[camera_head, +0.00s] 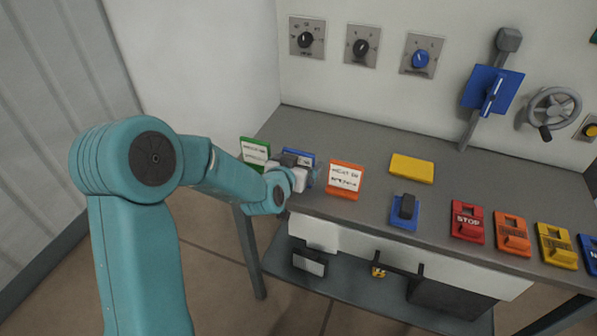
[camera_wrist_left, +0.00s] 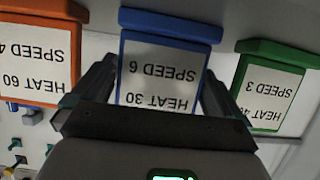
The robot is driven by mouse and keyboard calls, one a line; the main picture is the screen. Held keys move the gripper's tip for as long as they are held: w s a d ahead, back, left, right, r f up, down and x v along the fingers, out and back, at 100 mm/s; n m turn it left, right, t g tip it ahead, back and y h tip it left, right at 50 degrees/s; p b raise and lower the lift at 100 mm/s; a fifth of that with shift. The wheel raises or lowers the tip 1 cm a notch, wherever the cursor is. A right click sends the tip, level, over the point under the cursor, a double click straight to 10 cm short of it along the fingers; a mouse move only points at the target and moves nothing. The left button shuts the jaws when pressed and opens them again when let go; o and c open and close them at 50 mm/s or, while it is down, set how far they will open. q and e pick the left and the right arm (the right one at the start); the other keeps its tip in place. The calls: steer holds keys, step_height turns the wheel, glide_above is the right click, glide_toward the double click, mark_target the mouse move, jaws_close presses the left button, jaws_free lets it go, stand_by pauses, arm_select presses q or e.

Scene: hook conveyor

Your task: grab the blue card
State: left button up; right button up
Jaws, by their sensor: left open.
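The blue card (camera_wrist_left: 168,30) stands in the middle of the left wrist view, with a white label reading "SPEED 6, HEAT 30", upside down there. My right gripper is not in view.
A green card (camera_head: 255,151) and an orange card (camera_head: 344,179) stand close on either side of the blue card on the grey table (camera_head: 290,117). A yellow block (camera_head: 411,168), a blue switch (camera_head: 404,213) and several coloured buttons lie to the right.

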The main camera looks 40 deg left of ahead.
arm_select(q)
steer(key=c, duration=0.7)
steer(key=shift+c, duration=0.2)
